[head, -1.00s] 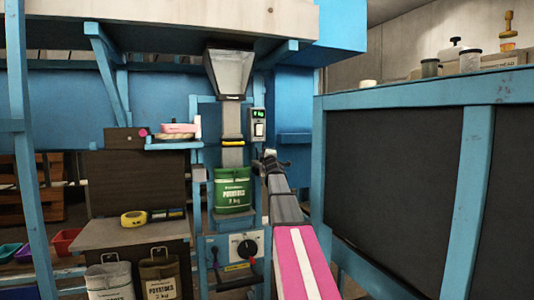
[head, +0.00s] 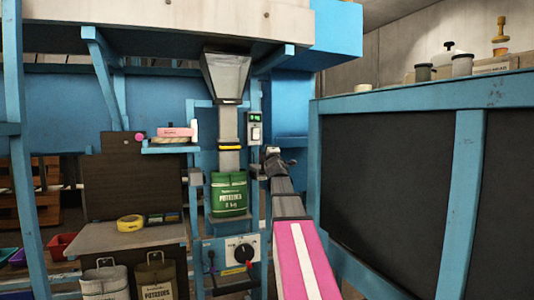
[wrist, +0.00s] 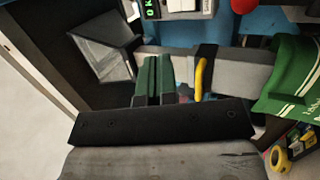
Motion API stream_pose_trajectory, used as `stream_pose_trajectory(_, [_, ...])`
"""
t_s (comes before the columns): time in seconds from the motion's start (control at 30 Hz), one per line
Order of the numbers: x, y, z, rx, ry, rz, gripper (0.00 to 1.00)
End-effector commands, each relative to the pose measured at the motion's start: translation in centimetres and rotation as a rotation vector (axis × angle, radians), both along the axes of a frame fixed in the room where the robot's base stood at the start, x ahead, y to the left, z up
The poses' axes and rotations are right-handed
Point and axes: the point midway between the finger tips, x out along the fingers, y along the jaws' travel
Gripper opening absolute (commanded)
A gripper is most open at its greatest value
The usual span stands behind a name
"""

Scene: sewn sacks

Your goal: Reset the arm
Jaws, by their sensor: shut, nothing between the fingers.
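My gripper (head: 273,153) is at the end of my pink-and-grey arm, to the right of the filling spout. In the wrist view, its two green-padded fingers (wrist: 152,82) are together with nothing between them. A green potato sack (head: 229,194) hangs upright under the grey hopper and spout (head: 228,78), left of my gripper and apart from it. The sack also shows at the right of the wrist view (wrist: 290,78).
A blue frame and dark-panelled barrier (head: 400,180) stand close on the right. A scale display (head: 255,128) is by the spout. A small shelf (head: 170,148) and a bench (head: 125,238) with yellow tape (head: 130,223) are left. Two sacks (head: 155,278) hang below the bench.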

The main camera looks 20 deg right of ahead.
Motion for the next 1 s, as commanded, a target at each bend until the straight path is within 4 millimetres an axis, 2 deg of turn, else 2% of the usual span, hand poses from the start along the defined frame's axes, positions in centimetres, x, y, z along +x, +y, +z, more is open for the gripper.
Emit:
stream_pose_trajectory(0.13, [-0.7, 0.1, 0.2, 0.000, 0.000, -0.001, 0.00])
stream_pose_trajectory(0.57, [-0.7, 0.1, 0.2, 0.000, 0.000, 0.000, 0.00])
stream_pose_trajectory(0.67, [-0.7, 0.2, -0.4, 0.016, 0.012, 0.000, 0.00])
stream_pose_trajectory(0.77, [-0.5, 0.5, -3.2, 0.082, 0.061, -0.002, 0.00])
stream_pose_trajectory(0.83, [-0.4, 0.8, -6.5, 0.165, 0.123, -0.007, 0.00])
stream_pose_trajectory(0.87, [-0.4, 0.9, -8.2, 0.210, 0.154, -0.010, 0.00])
stream_pose_trajectory(1.0, [-0.9, 2.2, -17.1, 0.432, 0.321, -0.038, 0.00])
